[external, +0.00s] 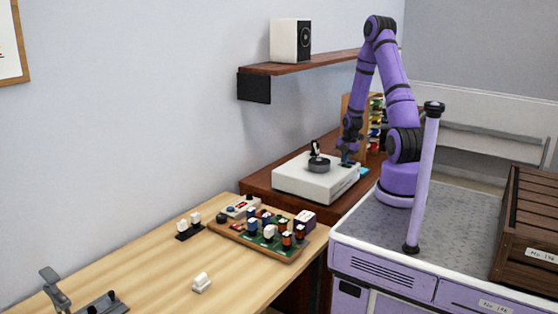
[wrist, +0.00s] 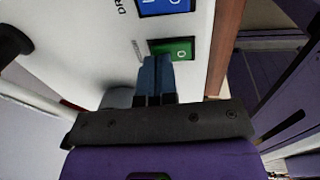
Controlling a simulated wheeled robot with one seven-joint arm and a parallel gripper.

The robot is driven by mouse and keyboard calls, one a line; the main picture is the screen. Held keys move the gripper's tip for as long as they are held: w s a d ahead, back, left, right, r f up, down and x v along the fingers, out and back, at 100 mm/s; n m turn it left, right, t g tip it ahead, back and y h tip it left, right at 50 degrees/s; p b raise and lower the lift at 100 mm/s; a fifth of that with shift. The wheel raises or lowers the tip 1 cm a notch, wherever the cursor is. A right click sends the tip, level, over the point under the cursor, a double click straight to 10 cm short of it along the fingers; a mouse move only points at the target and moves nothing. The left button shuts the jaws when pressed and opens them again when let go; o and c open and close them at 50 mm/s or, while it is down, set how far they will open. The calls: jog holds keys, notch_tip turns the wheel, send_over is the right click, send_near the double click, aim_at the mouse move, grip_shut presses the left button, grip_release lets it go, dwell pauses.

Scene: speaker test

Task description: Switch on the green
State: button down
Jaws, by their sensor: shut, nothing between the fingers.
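The green switch (wrist: 182,47) shows in the wrist view on the white face of a device, with a light marking on it. A blue switch (wrist: 168,5) with white marks sits further along the same face, at the top edge. My gripper (wrist: 157,60) is shut and empty, its fingertips over the lower left part of the green switch and hiding some of it. I cannot tell whether they touch. In the external view my gripper (external: 346,159) points down at the right end of the white device (external: 300,182); the green switch is not clear there.
A dark knob with a lever (external: 318,164) stands on the device's top. The device rests on a brown cabinet (external: 262,190). A shelf (external: 320,62) with a speaker (external: 290,40) hangs above. A board with several colored parts (external: 262,240) lies on the wooden table (external: 150,265).

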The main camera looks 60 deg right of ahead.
jog(key=shift+f, duration=0.35)
jog(key=shift+w+f, duration=0.15)
jog(key=shift+s, duration=0.2)
dwell(0.4)
jog(key=shift+s+r, duration=0.2)
jog(key=shift+s, duration=0.45)
jog(key=shift+r, duration=0.15)
notch_tip(320, 180, up, 14)
jog(key=s, duration=0.2)
jog(key=shift+f, duration=0.2)
jog(key=shift+w, duration=0.1)
dwell(0.3)
jog(key=shift+w+d+r+g+y, duration=0.1)
jog(key=shift+w+d+g+y, duration=0.15)
jog(key=shift+w+d+y, duration=0.5)
jog(key=shift+w+d+r+g+y, duration=0.1)
jog(key=shift+w+d+g+y, duration=0.25)
jog(key=shift+d+y, duration=0.65)
